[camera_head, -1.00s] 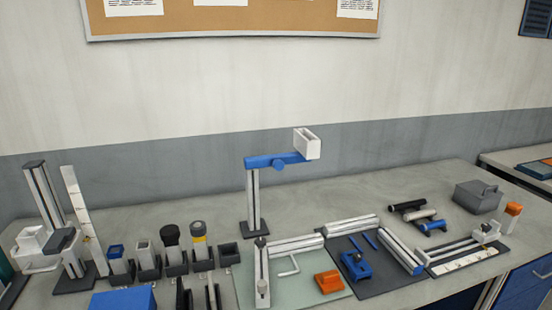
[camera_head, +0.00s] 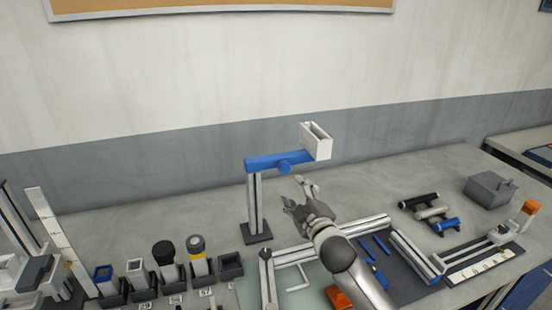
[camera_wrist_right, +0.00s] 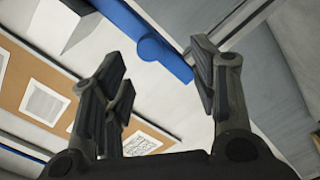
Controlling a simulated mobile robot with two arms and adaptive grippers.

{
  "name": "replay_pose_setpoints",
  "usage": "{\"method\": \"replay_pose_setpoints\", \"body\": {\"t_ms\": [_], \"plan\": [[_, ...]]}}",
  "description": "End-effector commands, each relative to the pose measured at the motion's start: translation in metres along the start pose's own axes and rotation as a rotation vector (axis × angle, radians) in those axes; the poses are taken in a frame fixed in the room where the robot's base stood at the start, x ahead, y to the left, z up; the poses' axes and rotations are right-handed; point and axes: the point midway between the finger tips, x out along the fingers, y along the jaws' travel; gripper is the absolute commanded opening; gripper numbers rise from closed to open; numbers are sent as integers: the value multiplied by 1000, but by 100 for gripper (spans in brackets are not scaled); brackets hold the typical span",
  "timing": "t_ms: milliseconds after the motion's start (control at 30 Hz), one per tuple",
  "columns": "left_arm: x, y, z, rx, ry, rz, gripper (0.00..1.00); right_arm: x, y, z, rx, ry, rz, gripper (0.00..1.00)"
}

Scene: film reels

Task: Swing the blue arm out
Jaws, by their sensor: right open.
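The blue arm (camera_head: 262,162) lies roughly level on top of an upright grey post (camera_head: 255,200) and points right. A white open box (camera_head: 317,142) sits at its right end, and a round blue knob (camera_head: 284,168) is on its near side. My right gripper (camera_head: 294,192) is open and empty, just below and in front of the arm, apart from it. In the right wrist view the blue arm (camera_wrist_right: 122,14) and knob (camera_wrist_right: 150,49) show beyond the open fingers (camera_wrist_right: 160,65). My left gripper is not in view.
A white rail (camera_head: 340,229) and a dark mat (camera_head: 410,280) lie right of the post. Several black holders (camera_head: 231,265) stand at the front left. A grey box (camera_head: 490,190) and short cylinders (camera_head: 432,213) are at the right. The bench behind the gripper is clear.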

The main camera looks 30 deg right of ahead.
Motion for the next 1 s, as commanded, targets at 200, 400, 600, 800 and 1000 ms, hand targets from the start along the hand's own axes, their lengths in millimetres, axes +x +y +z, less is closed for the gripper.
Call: {"method": "replay_pose_setpoints", "body": {"t_ms": [200,400,600,800,1000], "plan": [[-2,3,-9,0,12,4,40,10,10,-3,-18,19,23,55],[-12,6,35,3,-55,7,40,34,11,-5,-16,17,21,55],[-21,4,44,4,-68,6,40,63,11,-5,-16,17,21,55],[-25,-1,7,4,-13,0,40,89,11,-5,-16,17,21,55],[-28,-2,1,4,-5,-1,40,106,11,-5,-16,17,20,55]]}}
